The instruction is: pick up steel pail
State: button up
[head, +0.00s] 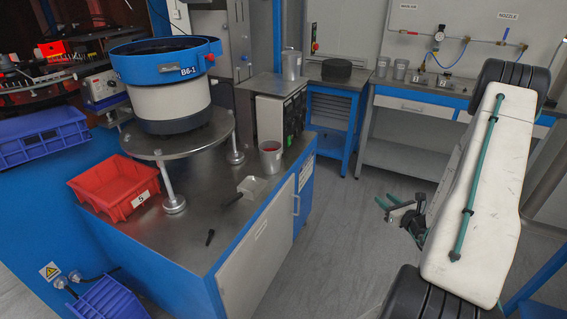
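A small grey metal pail (270,160) with a reddish inside stands upright on the steel top of the blue cabinet, near its right edge. A taller grey metal can (291,65) stands farther back on another steel surface. The frame does not show which one is the steel pail. My gripper (385,203) is at the right, over the open floor, well apart from both.
A blue-rimmed bowl feeder (165,65) stands on a round steel plate on the cabinet (190,245). Grey cups (400,69) stand on the back bench. Grey floor (345,215) is clear.

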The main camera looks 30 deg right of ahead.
aim_at(271, 158)
jog(key=z, duration=1.35)
jog(key=i, duration=0.95)
jog(key=u, duration=2.4)
